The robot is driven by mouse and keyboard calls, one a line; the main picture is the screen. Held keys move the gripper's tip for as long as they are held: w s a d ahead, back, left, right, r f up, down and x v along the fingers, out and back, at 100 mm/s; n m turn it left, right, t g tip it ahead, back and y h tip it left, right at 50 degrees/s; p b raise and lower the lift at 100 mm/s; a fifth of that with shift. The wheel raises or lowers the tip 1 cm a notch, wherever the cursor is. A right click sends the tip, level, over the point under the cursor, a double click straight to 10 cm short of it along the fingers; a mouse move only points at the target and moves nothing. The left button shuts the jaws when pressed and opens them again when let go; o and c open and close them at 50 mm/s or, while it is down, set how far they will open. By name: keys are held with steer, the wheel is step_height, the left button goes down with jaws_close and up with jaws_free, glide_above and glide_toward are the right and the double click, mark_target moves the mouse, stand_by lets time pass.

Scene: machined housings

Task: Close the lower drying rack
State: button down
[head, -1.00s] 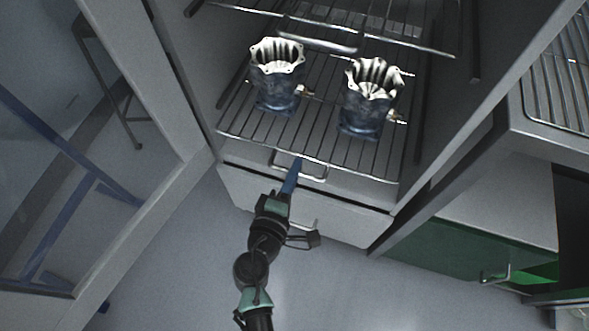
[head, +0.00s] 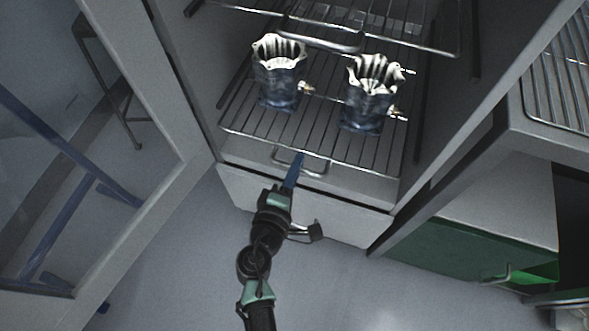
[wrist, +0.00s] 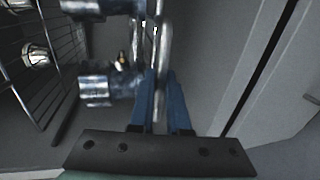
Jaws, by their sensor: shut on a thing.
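The lower drying rack (head: 345,163) is a wire shelf in the cabinet, with a looped metal handle (head: 318,172) on its front edge. Two metal housings with scalloped open tops stand upright on it, a left one (head: 277,82) and a right one (head: 366,104). My gripper (head: 297,158), with blue fingers, reaches the handle from the front. In the wrist view the fingers (wrist: 160,85) lie on both sides of the handle bar (wrist: 163,48) and are shut on it. The rack's front edge appears slightly forward of the cabinet interior.
An upper wire rack (head: 400,38) sits above, with its own handle (head: 320,40). A glass door (head: 90,130) stands open at left. A white drawer front (head: 310,208) is below the rack. A green-fronted unit (head: 460,255) stands at right.

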mark_target(306, 141)
steer(key=x, duration=0.2)
steer(key=r+x, duration=0.1)
steer(key=x, duration=0.1)
steer(key=b+x, duration=0.1)
steer(key=x, duration=0.2)
steer(key=shift+w+r, duration=0.2)
steer(key=shift+w, duration=0.05)
steer(key=shift+w+d+r, duration=0.15)
steer(key=shift+w+d, duration=0.05)
steer(key=shift+w, duration=0.25)
steer(key=c, duration=0.9)
jaws_free()
steer(key=shift+w, duration=0.1)
steer(key=p+v, duration=0.1)
steer(key=v, duration=1.2)
